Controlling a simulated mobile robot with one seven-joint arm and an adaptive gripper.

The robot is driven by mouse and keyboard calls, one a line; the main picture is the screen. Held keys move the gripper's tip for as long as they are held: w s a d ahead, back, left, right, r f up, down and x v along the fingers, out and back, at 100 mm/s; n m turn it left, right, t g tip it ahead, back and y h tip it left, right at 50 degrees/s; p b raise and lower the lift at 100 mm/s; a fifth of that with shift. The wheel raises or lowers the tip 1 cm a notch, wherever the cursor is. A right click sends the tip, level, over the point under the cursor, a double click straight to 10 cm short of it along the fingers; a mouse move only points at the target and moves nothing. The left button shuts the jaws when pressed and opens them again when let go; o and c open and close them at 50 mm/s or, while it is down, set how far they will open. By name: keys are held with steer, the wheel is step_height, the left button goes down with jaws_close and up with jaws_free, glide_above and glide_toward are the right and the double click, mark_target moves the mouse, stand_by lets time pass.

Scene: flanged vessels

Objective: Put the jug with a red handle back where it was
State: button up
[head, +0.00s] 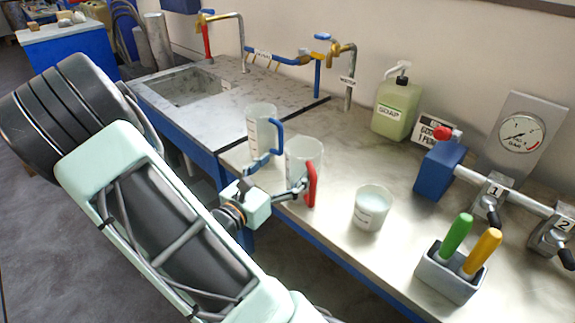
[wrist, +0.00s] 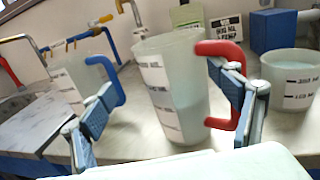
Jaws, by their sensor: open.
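The jug with a red handle (head: 303,154) stands upright on the steel worktop, beside the jug with a blue handle (head: 259,122). Both are translucent with printed labels. My gripper (head: 279,174) is open at the near side of the red-handled jug. In the wrist view this jug (wrist: 172,92) shows between my two spread fingers. My right finger overlaps the red handle (wrist: 222,52); I cannot tell whether they touch. My left finger overlaps the blue handle (wrist: 112,80) of the other jug. Liquid shows inside the red-handled jug.
A white beaker (head: 371,208) stands right of the jugs. Further right are a grey holder (head: 448,275) with green and yellow handles, and a blue block (head: 438,174). A soap bottle (head: 397,108) stands behind. A sink (head: 188,87) is at the back left.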

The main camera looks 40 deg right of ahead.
steer(key=o, duration=0.5)
steer(key=shift+c, duration=0.2)
steer(key=v, duration=1.2)
